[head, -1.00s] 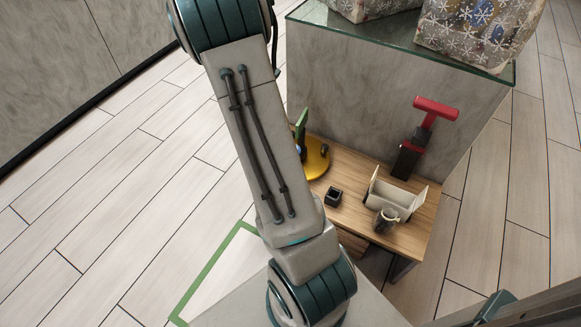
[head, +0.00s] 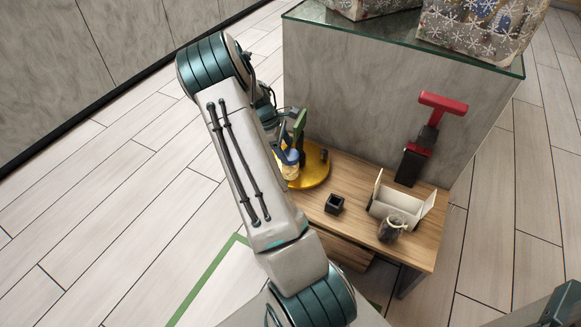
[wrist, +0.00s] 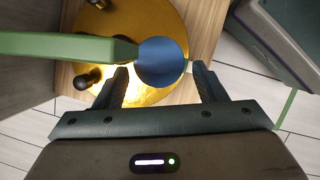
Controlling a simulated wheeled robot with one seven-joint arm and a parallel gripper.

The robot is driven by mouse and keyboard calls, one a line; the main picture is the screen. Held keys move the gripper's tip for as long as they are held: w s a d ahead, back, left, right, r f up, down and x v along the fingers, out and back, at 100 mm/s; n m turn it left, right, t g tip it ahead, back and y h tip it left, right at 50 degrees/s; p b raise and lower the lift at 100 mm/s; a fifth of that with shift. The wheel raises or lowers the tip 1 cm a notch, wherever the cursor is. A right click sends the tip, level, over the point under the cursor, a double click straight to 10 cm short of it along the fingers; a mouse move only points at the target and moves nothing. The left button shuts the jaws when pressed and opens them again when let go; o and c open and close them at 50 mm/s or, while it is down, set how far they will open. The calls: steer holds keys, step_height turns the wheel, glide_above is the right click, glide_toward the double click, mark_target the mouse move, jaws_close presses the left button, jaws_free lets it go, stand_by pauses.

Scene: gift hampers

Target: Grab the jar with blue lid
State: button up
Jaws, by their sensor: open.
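The jar with the blue lid (head: 290,157) stands on a round gold tray (head: 320,168), partly hidden behind my arm in the head view. In the wrist view its round blue lid (wrist: 161,60) is seen from above, just ahead of and between my fingertips. My gripper (wrist: 161,78) is open, with one finger on each side of the lid's near edge. Nothing is held. Whether a finger touches the jar cannot be told.
A green bar (wrist: 70,46) reaches over the gold tray close to the lid's left side. Dark knobs sit on the tray. A small black cup (head: 334,204), a white open box (head: 397,206), a dark jar (head: 391,229) and a red-topped tool (head: 441,103) share the wooden table.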

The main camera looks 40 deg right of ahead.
mark_target(288, 154)
steer(key=b+x, duration=0.2)
steer(key=x, duration=0.3)
steer(key=shift+f+b, duration=0.25)
steer(key=shift+b, duration=0.1)
steer(key=c, duration=0.8)
steer(key=shift+r, duration=0.1)
steer(key=shift+c, duration=0.2)
steer(key=shift+r, duration=0.1)
